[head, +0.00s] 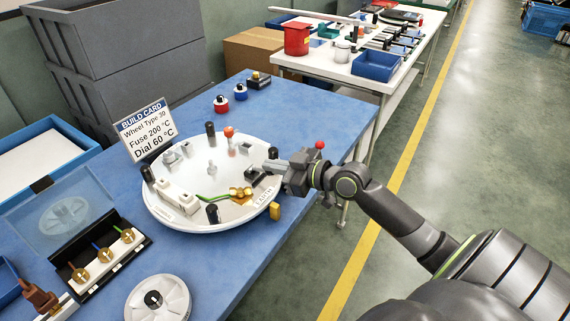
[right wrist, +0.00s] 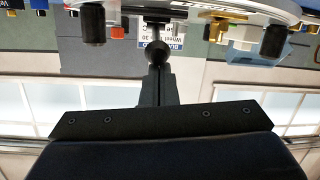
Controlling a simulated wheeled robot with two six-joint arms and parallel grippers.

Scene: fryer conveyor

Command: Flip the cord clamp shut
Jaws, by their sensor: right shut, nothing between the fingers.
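A white oval base plate (head: 165,215) lies on the blue table and carries several small parts. A small dark part at its right edge, which looks like the cord clamp (head: 255,176), sits just below and left of my right fingertips. Whether its flap is up or down is too small to tell. My right gripper (head: 268,167) reaches in from the right, shut and empty, over the plate's right edge; I cannot tell whether it touches the clamp. In the right wrist view, the shut fingers (right wrist: 156,78) point up toward the plate. My left gripper is not in view.
A brass part (head: 240,192) with a green wire lies left of the clamp. Black posts stand around the plate. A build card (head: 146,128) stands behind it. An open case (head: 105,255), a white disc (head: 158,298) and red and blue knobs (head: 221,104) lie around.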

